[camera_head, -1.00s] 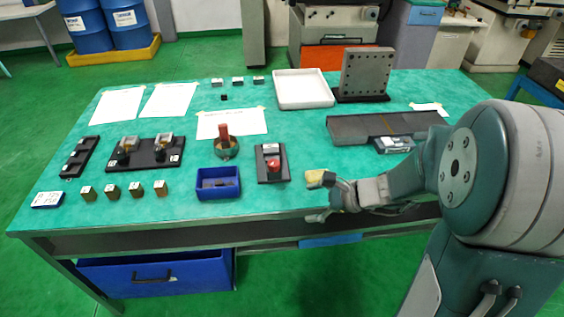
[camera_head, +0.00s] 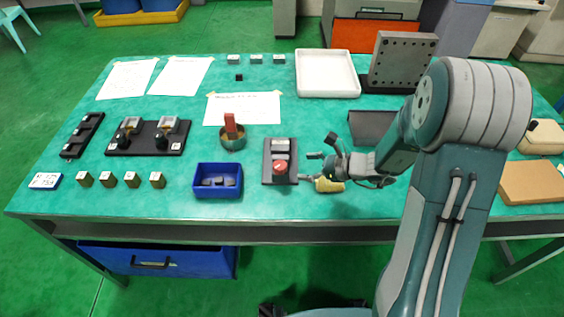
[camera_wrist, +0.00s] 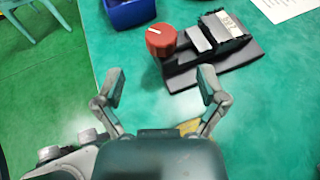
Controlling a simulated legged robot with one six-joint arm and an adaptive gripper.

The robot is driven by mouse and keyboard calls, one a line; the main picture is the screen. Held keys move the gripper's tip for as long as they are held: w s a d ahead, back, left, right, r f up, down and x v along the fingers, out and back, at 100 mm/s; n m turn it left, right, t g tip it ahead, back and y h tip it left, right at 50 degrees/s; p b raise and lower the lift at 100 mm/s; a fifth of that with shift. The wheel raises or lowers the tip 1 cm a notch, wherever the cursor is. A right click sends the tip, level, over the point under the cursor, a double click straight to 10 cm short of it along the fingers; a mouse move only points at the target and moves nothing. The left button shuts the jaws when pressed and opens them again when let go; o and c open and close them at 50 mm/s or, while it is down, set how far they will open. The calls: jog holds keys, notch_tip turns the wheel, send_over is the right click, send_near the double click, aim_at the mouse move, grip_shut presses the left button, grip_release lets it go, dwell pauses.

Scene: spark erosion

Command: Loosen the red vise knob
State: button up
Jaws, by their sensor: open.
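The red vise knob (camera_head: 280,167) sits at the near end of a small black vise (camera_head: 268,176) on the green table. In the wrist view the knob (camera_wrist: 161,40) is a faceted red cap with a white line on top. The vise (camera_wrist: 235,62) holds a grey block (camera_wrist: 223,25) with a number on it. My gripper (camera_head: 307,167) is just right of the vise in the head view. In the wrist view my gripper (camera_wrist: 161,82) is open and empty. Its fingers point toward the knob, which lies beyond the fingertips and apart from them.
A blue bin (camera_head: 218,193) with dark pieces stands left of the vise. A yellow object (camera_head: 328,185) lies right beneath my gripper. A white tray (camera_head: 327,94) is at the back.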

aim_at(283, 166)
jog(key=x, duration=0.6)
jog(key=shift+f, duration=0.1)
jog(key=shift+w+a+f, duration=0.3)
jog(key=shift+w+a, duration=0.1)
jog(key=shift+a, duration=0.4)
jog(key=shift+a+f, duration=0.1)
jog(key=shift+a, duration=0.05)
jog(key=c, duration=1.2)
